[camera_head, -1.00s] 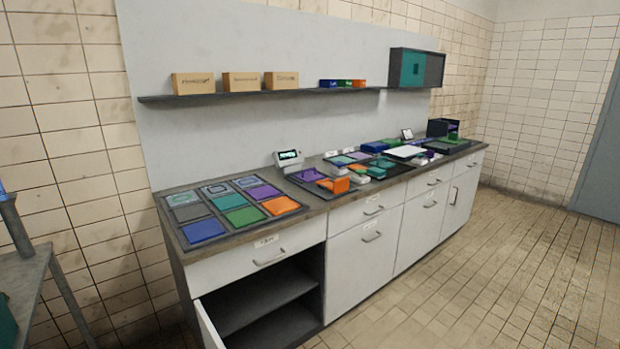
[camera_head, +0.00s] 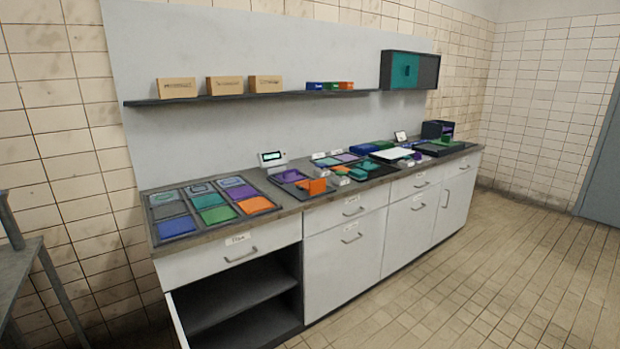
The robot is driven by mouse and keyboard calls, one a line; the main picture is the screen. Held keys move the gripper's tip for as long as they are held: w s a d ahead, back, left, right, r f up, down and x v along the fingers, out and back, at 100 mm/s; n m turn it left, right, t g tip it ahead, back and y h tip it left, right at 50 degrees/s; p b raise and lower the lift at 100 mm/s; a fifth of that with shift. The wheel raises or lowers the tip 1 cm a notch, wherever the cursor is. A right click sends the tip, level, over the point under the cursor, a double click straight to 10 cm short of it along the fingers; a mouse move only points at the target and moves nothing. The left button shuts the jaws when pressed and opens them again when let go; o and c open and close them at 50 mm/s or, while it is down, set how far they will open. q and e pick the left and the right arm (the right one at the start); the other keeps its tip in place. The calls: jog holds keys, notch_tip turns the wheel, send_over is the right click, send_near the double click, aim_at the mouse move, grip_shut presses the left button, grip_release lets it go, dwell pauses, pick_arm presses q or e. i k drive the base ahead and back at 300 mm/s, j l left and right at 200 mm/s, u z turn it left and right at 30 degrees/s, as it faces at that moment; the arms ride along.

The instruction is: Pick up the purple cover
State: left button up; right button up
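Several flat purple pieces lie on the counter, and I cannot tell which is the purple cover. One purple piece (camera_head: 241,192) lies in the right column of the sectioned tray (camera_head: 163,240) at the counter's left end, above an orange piece. Another purple piece (camera_head: 291,176) lies in a dark tray further right, beside an orange block (camera_head: 312,187). A third, paler purple piece (camera_head: 347,157) lies further back. Neither of my grippers is in view.
The counter (camera_head: 300,207) runs along the wall, with an open cupboard (camera_head: 240,300) at its lower left. A shelf (camera_head: 230,98) with cardboard boxes (camera_head: 231,85) hangs above. A metal table (camera_head: 18,275) stands at the left edge. The tiled floor (camera_head: 500,280) at right is clear.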

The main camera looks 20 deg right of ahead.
aim_at(292, 177)
jog(key=i+l, duration=0.1)
jog(key=l, duration=0.4)
jog(key=i+l, duration=0.1)
jog(key=l, duration=0.4)
jog(key=i+l, duration=0.1)
jog(key=l, duration=0.4)
jog(key=i+l, duration=0.1)
jog(key=l, duration=0.4)
jog(key=i+l, duration=0.55)
jog(key=i, duration=0.15)
jog(key=i+l, duration=0.6)
jog(key=i, duration=0.15)
jog(key=i+l, duration=0.55)
jog(key=i, duration=0.15)
